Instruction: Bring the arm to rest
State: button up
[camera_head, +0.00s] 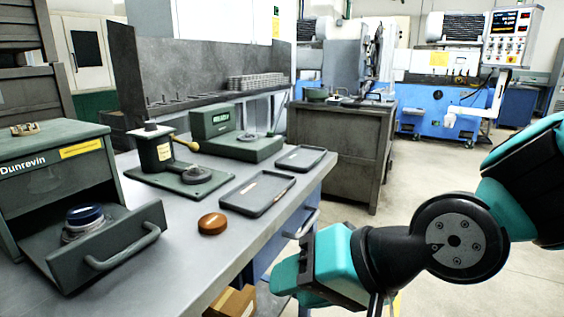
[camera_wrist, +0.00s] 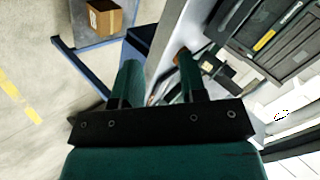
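My arm, teal and black, reaches in from the right edge of the head view and hangs bent low in front of the workbench (camera_head: 190,262), over the floor on its aisle side. My gripper (camera_wrist: 157,60) shows in the wrist view with its two green fingers apart. Nothing shows between the fingers except the background of bench edge and floor. In the head view the fingers cannot be made out clearly. The arm looks clear of the things on the bench.
On the bench stand a green cabinet (camera_head: 50,170) with its drawer (camera_head: 120,250) pulled out, a brown disc (camera_head: 212,223), two dark trays (camera_head: 257,192) (camera_head: 300,158) and a green press-like fixture (camera_head: 180,178). Floor on the right is open.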

jog(key=s+d+n+g+h, duration=0.4)
jog(key=s+d+n+h, duration=0.15)
jog(key=d, duration=0.75)
notch_tip(320, 180, up, 15)
jog(key=s+p, duration=0.1)
jog(key=p, duration=1.4)
jog(key=shift+n, duration=0.35)
